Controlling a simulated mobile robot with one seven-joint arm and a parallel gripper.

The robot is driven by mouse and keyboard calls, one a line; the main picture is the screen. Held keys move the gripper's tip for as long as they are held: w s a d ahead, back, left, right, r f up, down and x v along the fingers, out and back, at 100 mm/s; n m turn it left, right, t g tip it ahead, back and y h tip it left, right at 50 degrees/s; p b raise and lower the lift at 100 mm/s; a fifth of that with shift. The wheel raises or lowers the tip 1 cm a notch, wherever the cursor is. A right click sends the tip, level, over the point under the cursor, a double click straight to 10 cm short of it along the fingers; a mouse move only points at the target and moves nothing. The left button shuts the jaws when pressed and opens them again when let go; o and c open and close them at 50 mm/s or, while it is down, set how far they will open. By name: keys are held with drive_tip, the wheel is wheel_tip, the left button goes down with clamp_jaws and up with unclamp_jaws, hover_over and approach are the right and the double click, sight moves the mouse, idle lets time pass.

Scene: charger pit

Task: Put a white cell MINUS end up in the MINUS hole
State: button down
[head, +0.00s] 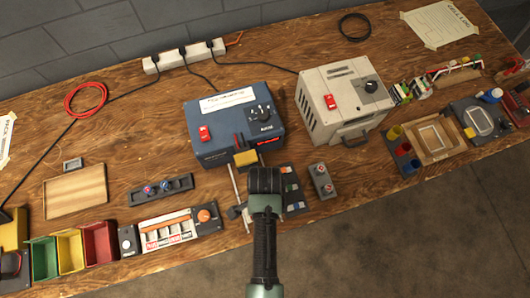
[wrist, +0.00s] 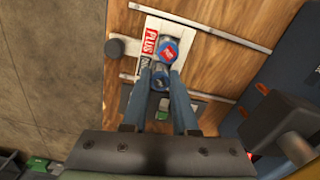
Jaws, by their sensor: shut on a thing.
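My gripper (head: 265,185) is low over the bench in front of the blue charger in the head view. In the wrist view its two fingers (wrist: 160,85) are shut on a small round-ended cell (wrist: 160,79), whose end looks blue-grey; its body is mostly hidden, so I cannot tell its colour or which end is up. Whether the held cell touches the plate is unclear. No MINUS label is readable.
The blue charger (head: 235,120) stands behind my gripper, with a grey charger (head: 345,105) to its right. A dark rack (head: 162,188) and a white-fronted box (head: 168,230) lie left. A grey block (head: 320,180) stands right. Two metal rails (wrist: 195,30) cross the wrist view.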

drive_tip(key=shift+f, duration=0.25)
idle(0.3)
drive_tip(key=c, duration=0.6)
unclamp_jaws()
drive_tip(key=shift+r, duration=0.1)
drive_tip(key=shift+r+p, duration=3.45)
drive_tip(key=shift+p, duration=0.4)
